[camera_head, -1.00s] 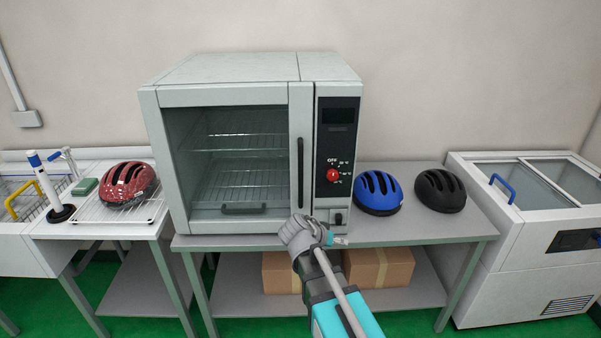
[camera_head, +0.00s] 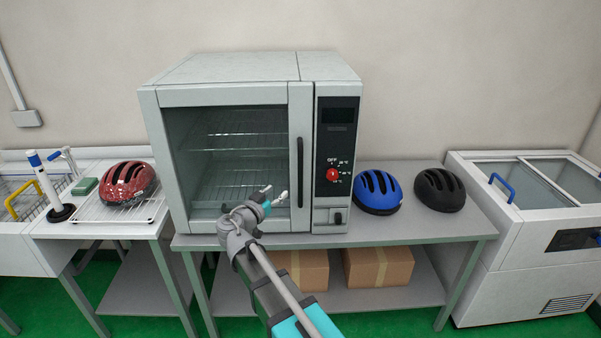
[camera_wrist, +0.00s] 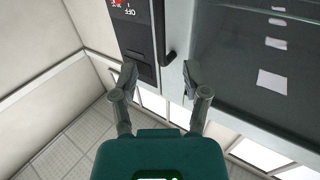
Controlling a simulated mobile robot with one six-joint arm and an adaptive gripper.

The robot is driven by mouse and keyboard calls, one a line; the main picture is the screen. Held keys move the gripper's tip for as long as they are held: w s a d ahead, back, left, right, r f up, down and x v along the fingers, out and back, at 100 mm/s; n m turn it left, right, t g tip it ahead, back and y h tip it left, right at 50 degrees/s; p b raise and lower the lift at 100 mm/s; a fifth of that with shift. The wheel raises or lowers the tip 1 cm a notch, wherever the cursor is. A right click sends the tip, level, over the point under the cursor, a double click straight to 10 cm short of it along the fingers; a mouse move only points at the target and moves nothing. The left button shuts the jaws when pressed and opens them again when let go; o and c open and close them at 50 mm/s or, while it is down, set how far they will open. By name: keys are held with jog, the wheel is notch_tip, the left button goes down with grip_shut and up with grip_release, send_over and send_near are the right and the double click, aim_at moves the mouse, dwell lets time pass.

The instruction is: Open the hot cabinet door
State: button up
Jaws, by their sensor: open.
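The hot cabinet (camera_head: 228,72) stands on a grey table, and its glass door (camera_head: 165,99) is closed. The door's upright black handle (camera_head: 299,172) runs along the door's right side. My gripper (camera_head: 275,192) is open and empty in front of the lower right of the glass, just left of the handle in the head view. In the wrist view, the lower end of the black handle (camera_wrist: 169,56) shows beyond and between the open fingertips (camera_wrist: 159,76), apart from them. The red knob (camera_head: 333,175) on the control panel points near OFF.
A blue helmet (camera_head: 378,191) and a black helmet (camera_head: 440,190) sit right of the cabinet. A red helmet (camera_head: 128,184) lies on a rack at left. Cardboard boxes (camera_head: 378,266) fill part of the lower shelf. A chest freezer (camera_head: 500,241) stands at right.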

aim_at(299, 173)
jog(key=shift+w+d, duration=0.1)
jog(key=shift+w, duration=0.05)
jog(key=x, duration=1.3)
jog(key=shift+w+d, duration=0.15)
jog(key=shift+w, duration=0.05)
grip_shut()
